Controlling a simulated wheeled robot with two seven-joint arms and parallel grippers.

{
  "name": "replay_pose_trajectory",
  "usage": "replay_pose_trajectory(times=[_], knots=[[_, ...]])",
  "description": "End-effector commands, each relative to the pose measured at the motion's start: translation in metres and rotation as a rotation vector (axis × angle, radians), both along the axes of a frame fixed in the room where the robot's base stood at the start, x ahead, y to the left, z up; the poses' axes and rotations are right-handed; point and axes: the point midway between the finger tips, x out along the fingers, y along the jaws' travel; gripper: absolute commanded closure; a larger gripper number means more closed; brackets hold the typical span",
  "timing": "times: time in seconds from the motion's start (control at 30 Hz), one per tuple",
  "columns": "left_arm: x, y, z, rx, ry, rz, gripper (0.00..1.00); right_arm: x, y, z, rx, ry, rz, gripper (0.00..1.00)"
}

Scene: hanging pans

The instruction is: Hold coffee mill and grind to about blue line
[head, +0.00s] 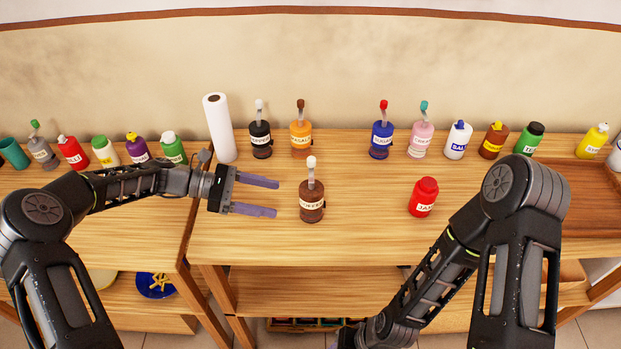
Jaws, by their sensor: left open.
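A dark brown mill (312,201) with a pale label and a white-knobbed handle stands upright on the wooden table, near the middle. It looks like the coffee mill, but its label is too small to read surely. My left gripper (276,198) is open and empty, just left of the brown mill. Its two purple-grey fingers point right toward the mill's body, with a small gap between the fingertips and the mill. I cannot make out a blue line.
Behind stand a black mill (260,141), an orange mill (301,141), a blue mill (382,141), a pink mill (421,141) and a white paper roll (219,130). A red jar (424,198) stands to the right. The table (365,200) between brown mill and red jar is clear.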

Motion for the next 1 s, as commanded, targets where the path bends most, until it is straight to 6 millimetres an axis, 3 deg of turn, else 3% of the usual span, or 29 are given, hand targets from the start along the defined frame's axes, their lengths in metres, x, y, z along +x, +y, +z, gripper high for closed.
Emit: replay_pose_trajectory(times=[0.57,1.0], knots=[[0.0,-0.008,-0.003,-0.001,0.0,-0.001,0.33,-0.001,0.0,-0.002,0.0,0.001,0.0,0.64],[-0.001,-0.062,-0.02,-0.001,0.001,-0.003,0.33,0.001,0.001,-0.013,0.004,-0.004,0.002,0.64]])
